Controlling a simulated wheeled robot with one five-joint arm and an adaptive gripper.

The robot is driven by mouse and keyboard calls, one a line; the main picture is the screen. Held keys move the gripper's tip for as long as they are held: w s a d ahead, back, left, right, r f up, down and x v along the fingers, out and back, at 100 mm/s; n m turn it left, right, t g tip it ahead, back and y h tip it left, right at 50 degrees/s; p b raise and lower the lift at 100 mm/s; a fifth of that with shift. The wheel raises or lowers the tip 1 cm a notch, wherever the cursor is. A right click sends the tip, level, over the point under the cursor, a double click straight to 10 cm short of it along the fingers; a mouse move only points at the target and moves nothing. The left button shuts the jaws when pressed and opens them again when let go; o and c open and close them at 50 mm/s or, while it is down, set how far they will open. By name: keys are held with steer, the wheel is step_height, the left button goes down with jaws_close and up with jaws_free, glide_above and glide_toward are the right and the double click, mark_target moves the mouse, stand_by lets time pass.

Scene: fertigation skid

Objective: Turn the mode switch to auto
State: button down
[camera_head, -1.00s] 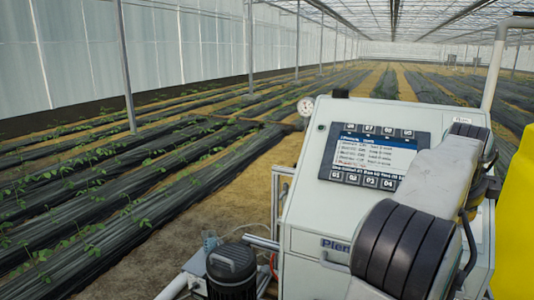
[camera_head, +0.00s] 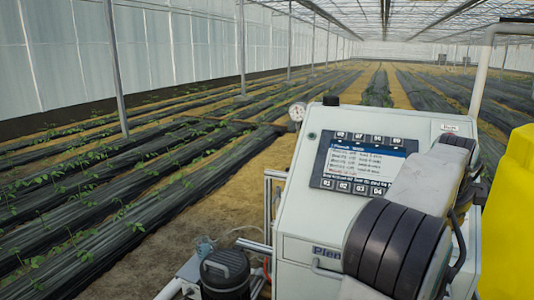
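The white control cabinet (camera_head: 300,205) stands upright in front of me, with a sloped face. It carries a screen panel (camera_head: 363,160) with rows of numbered buttons above and below the display. No mode switch can be made out; my arm (camera_head: 395,240) covers the right part of the cabinet face, so a switch there would be hidden. My arm reaches from the lower edge up across the cabinet's right side. My gripper is not in view.
A yellow tank (camera_head: 512,220) stands close at the right of the cabinet. A white pipe (camera_head: 483,70) rises behind it. A round gauge (camera_head: 297,112) is at the cabinet's back left. A black canister (camera_head: 225,275) and metal frame stand at lower left. Crop rows lie beyond.

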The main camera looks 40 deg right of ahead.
steer(key=shift+s+d+r+p, duration=0.15)
steer(key=shift+d+r+p, duration=0.1)
steer(key=shift+p, duration=0.75)
stand_by(0.5)
steer(key=shift+w+d+r+p, duration=0.15)
steer(key=shift+w+p, duration=0.1)
steer(key=shift+p, duration=0.15)
steer(key=c, duration=1.9)
jaws_free()
jaws_close()
steer(key=shift+a+r+b, duration=0.15)
steer(key=shift+a+b, duration=0.15)
steer(key=shift+b, duration=0.25)
steer(key=a+b, duration=0.3)
steer(key=b, duration=0.3)
steer(key=shift+w+b, duration=0.1)
steer(key=shift+b, duration=0.25)
steer(key=shift+w+d+f+p, duration=0.3)
steer(key=shift+d+f+p, duration=0.15)
steer(key=shift+d+f, duration=0.4)
